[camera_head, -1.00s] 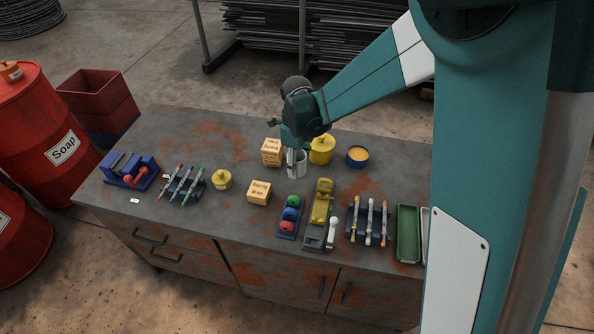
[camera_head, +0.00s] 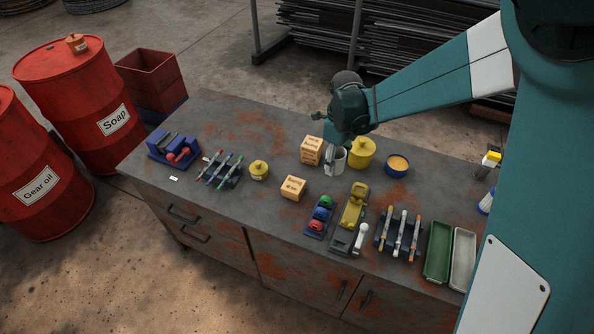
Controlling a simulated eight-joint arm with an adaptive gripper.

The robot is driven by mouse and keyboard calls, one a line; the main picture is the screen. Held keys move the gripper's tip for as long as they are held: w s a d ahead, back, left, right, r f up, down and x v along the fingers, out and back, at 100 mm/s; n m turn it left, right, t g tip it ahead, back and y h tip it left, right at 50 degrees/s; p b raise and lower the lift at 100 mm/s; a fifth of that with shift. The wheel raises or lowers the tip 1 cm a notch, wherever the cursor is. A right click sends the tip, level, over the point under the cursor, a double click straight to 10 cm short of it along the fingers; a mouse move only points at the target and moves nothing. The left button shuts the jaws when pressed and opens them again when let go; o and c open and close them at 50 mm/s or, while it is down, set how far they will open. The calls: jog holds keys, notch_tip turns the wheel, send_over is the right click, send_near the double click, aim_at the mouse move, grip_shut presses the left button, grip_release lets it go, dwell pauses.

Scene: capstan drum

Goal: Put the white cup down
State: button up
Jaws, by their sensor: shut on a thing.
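The white cup (camera_head: 340,162) is near the back middle of the rusty grey workbench (camera_head: 240,128). It looks upright. My gripper (camera_head: 331,163) is shut on the cup's left side, and my wrist hides part of the cup from above. I cannot tell whether the cup's base touches the bench top or hangs just above it.
A yellow pot (camera_head: 362,153) stands close right of the cup and a labelled box (camera_head: 311,150) close left. A blue bowl (camera_head: 397,166) is farther right. A second box (camera_head: 293,188) and a yellow clamp-like tool (camera_head: 354,205) are in front. Bare bench lies at back left.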

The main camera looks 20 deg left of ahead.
jog(key=shift+a, duration=0.1)
jog(key=s+a+n, duration=0.1)
jog(key=s+a, duration=0.3)
jog(key=a, duration=0.4)
jog(key=s+a, duration=0.4)
jog(key=a, duration=0.4)
jog(key=n+p, duration=0.1)
send_over(238, 198)
jog(key=shift+r, duration=0.15)
jog(key=shift+f, duration=3.15)
jog(key=shift+f, duration=0.1)
jog(key=shift+f+b, duration=0.35)
jog(key=shift+f, duration=1.4)
jog(key=shift+f, duration=0.15)
